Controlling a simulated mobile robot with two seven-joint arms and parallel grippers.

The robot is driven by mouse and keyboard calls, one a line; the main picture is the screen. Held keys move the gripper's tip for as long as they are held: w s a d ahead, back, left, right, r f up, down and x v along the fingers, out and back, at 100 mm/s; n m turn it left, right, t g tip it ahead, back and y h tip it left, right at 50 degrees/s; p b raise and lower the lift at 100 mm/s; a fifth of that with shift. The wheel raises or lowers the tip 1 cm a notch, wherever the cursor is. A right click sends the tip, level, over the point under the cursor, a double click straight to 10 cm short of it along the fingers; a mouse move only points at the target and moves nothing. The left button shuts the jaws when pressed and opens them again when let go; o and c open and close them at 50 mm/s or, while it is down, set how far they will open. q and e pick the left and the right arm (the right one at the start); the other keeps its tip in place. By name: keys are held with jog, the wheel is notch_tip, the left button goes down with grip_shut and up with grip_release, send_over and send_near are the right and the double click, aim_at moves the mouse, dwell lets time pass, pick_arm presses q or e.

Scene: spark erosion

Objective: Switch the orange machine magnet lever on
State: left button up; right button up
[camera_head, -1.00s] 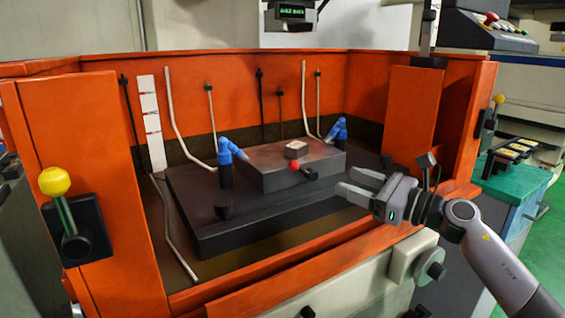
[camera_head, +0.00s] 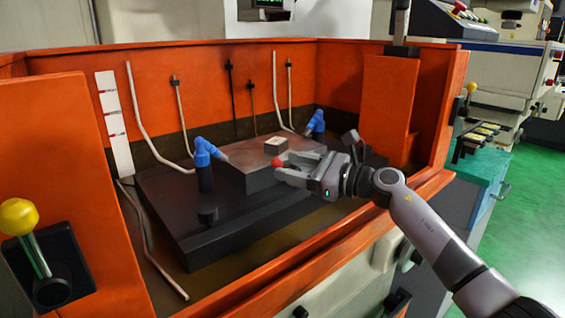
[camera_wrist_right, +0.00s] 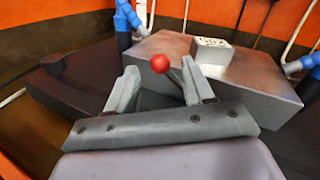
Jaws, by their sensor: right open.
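The magnet lever has a red ball knob (camera_head: 276,162) on a dark stick, on the front of the grey magnet block (camera_head: 250,180) inside the orange machine's tank (camera_head: 225,84). My right gripper (camera_head: 286,167) is open, its fingertips close to the knob. In the right wrist view, the red knob (camera_wrist_right: 160,63) shows between the two fingertips, nearer the right one, with its stick running down toward the right finger. I cannot tell whether a finger touches the lever. My left gripper is not in view.
Blue nozzles (camera_head: 204,155) stand left and right of the block, and a small light piece (camera_head: 276,145) lies on top of it. A yellow-knobbed lever (camera_head: 20,217) is at the front left. The orange front rim (camera_head: 265,285) runs below my right arm.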

jog(key=shift+x, duration=1.4)
